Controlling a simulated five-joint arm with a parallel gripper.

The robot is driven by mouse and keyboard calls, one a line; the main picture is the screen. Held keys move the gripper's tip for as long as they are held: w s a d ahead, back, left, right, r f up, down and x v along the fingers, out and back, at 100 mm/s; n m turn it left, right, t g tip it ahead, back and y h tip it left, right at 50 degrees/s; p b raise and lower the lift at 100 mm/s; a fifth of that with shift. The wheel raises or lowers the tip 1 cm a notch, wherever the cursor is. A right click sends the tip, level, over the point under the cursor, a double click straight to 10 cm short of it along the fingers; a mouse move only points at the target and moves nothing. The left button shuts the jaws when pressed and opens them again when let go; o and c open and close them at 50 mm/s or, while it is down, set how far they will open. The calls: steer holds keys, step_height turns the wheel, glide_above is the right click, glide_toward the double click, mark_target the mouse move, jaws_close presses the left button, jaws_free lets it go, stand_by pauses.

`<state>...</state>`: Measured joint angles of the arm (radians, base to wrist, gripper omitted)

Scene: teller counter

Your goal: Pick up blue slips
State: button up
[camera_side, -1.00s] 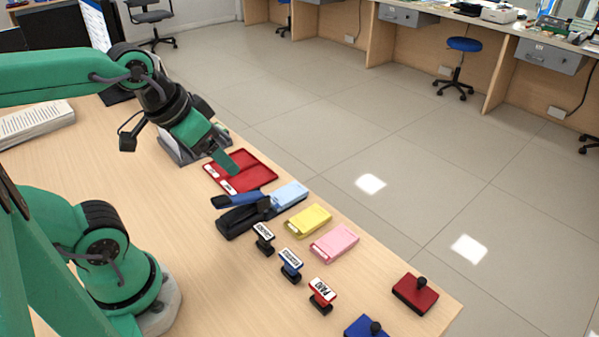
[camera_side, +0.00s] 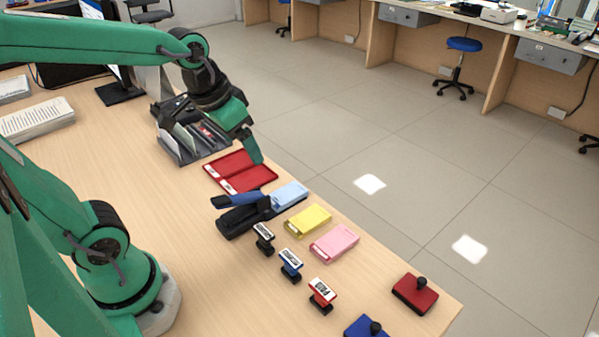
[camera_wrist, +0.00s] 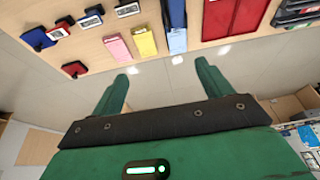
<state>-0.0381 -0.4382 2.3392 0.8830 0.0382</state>
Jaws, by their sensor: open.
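The blue slips (camera_side: 290,195) lie as a light blue pad on the counter, just right of a dark stapler-like tool and behind the yellow pad. In the wrist view the blue slips (camera_wrist: 178,40) show at the top, right of the yellow pad and partly cut off or covered by a dark blue item. My gripper (camera_side: 254,155) is above the counter near the red tray, behind and left of the blue slips. In the wrist view my gripper (camera_wrist: 150,80) has its two green fingers apart with nothing between them.
A red tray (camera_side: 232,181) lies behind the blue slips, and a black organizer (camera_side: 190,155) stands beyond it. A black and blue stapler (camera_side: 240,215) lies beside the slips. Yellow (camera_side: 308,220) and pink pads (camera_side: 334,243) and several stamps line the counter's right edge.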

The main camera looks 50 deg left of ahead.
steer(key=w+a+f+g, duration=0.2)
steer(key=w+f, duration=0.3)
steer(key=w, duration=0.3)
steer(key=g, duration=0.2)
glide_above(287, 193)
step_height(287, 193, down, 10)
steer(key=shift+s+f, duration=0.15)
steer(key=shift+f, duration=3.9)
steer(key=c, duration=1.2)
steer(key=shift+o, duration=0.2)
steer(key=shift+r, duration=0.15)
